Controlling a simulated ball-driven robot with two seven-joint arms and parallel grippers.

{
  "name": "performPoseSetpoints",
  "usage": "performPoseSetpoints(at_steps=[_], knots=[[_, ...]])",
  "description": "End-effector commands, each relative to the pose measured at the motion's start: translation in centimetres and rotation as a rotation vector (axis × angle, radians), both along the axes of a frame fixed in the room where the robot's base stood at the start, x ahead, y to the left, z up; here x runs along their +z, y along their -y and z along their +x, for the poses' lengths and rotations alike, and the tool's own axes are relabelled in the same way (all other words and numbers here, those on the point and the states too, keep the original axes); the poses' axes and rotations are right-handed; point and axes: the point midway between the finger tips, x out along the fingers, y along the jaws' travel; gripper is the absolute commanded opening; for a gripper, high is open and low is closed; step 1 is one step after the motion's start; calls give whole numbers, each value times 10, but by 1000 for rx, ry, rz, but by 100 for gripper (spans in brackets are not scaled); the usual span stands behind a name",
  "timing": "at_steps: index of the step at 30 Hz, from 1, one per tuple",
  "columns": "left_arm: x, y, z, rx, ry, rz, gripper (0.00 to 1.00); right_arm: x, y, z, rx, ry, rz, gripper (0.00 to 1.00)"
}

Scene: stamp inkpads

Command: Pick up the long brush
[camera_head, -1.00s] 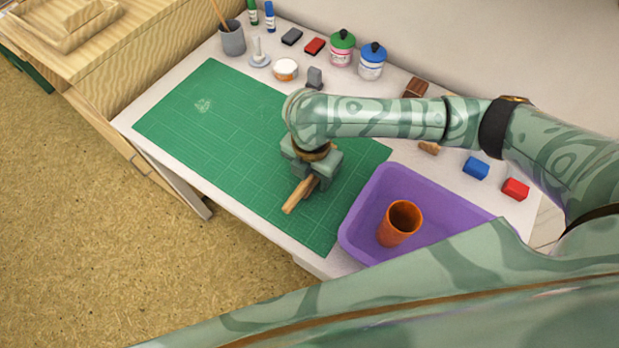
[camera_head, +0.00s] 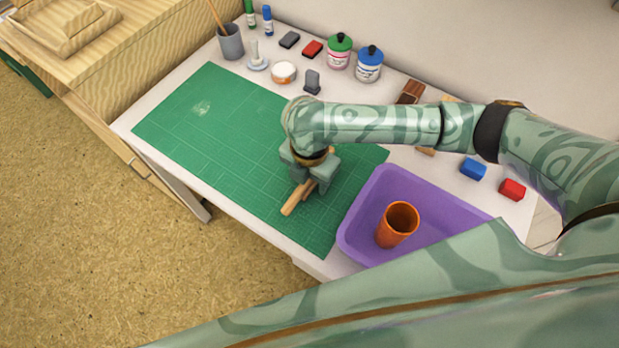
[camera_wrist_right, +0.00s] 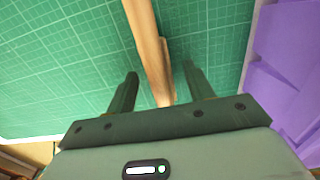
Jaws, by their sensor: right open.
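A long wooden piece (camera_head: 293,204), which I take to be the long brush, lies on the green cutting mat (camera_head: 210,130). Its near end sticks out from under my right gripper (camera_head: 309,184). The rest is hidden by the gripper in the head view. In the right wrist view the wooden piece (camera_wrist_right: 146,45) runs down between the two parted fingers of my right gripper (camera_wrist_right: 160,85), with a gap on both sides. A second, shorter wooden strip lies along its side. The right gripper is open and points down. My left gripper is not in view.
A purple tray (camera_head: 351,232) with an orange cup (camera_head: 398,222) stands right of the gripper. A grey cup (camera_head: 231,42) with a thin stick, ink bottles (camera_head: 369,65), pads and small blocks line the back. Red (camera_head: 512,190) and blue (camera_head: 473,169) blocks lie at right. The mat's left is clear.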

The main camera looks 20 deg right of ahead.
Motion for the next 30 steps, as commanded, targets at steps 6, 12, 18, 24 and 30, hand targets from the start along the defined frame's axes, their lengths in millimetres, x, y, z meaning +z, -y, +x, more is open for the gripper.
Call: performPoseSetpoints(at_steps=[6, 12, 18, 24, 30], knots=[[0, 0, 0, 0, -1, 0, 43, 0, 0, 0, 0, 0, 0, 42], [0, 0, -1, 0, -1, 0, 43, 0, 0, 0, 0, 0, 0, 4], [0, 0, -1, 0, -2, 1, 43, 0, 0, 0, 0, 1, 1, 0], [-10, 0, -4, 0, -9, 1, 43, 2, 0, 1, 1, 0, 1, 0], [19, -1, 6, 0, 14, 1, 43, 50, -3, -1, 1, 7, 1, 0]])
